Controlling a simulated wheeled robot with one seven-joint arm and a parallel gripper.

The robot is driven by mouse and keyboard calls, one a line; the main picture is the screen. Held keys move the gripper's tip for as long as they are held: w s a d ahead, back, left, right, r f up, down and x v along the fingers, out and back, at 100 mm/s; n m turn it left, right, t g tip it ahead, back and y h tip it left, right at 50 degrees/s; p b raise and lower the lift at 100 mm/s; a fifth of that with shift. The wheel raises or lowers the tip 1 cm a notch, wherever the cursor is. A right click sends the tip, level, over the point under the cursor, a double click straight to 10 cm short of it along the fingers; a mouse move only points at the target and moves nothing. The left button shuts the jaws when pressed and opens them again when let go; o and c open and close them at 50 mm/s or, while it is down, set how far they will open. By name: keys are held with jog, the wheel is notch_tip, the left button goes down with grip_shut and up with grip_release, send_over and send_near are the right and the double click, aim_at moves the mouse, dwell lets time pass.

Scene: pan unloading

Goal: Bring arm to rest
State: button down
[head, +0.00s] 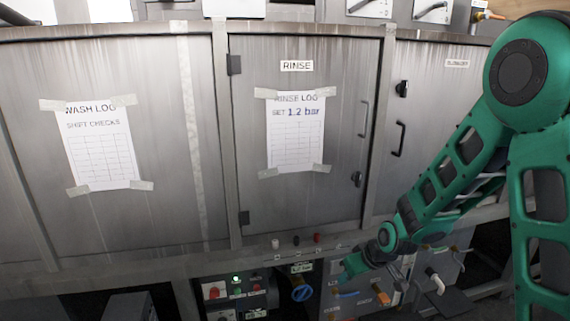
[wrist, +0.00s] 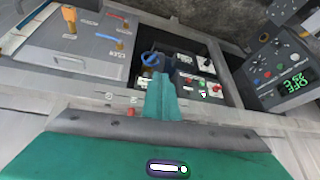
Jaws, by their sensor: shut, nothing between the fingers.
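My green arm comes in from the right in the head view and reaches down and left to the lower front of the machine. My gripper (head: 348,270) is at its end, just right of a blue valve knob (head: 302,291). In the wrist view my gripper (wrist: 158,84) shows its green fingers together, with nothing between them. The blue knob (wrist: 151,60) lies just beyond the fingertips there. I cannot tell whether the fingers touch anything.
The rinse door (head: 345,190) is closed. A control box with red buttons (head: 213,293) sits low on the left, and a panel with an orange handle (head: 383,298) on the right. A panel with a green display (wrist: 292,84) shows in the wrist view.

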jog(key=s+d+r+m+g+h, duration=0.1)
jog(key=s+d+r, duration=0.2)
jog(key=d, duration=0.2)
jog(key=s+d+r+m+h, duration=0.1)
jog(key=s+d+r+m, duration=0.15)
jog(key=d, duration=0.35)
jog(key=s+d+r+m+g, duration=0.1)
jog(key=s+d+r+m, duration=0.1)
jog(key=s, duration=0.7)
jog(key=s+d+r+m+g, duration=0.1)
jog(key=s+d+r+m, duration=0.2)
jog(key=s+d, duration=0.3)
jog(key=s+d+r+m+g+h, duration=0.1)
jog(key=s+d+r, duration=0.3)
jog(key=s, duration=0.8)
jog(key=shift+s+d+r+m+g, duration=0.25)
jog(key=shift+r+m+g, duration=0.25)
jog(key=shift+m, duration=0.35)
jog(key=shift+w+f, duration=0.3)
jog(key=shift+w, duration=0.35)
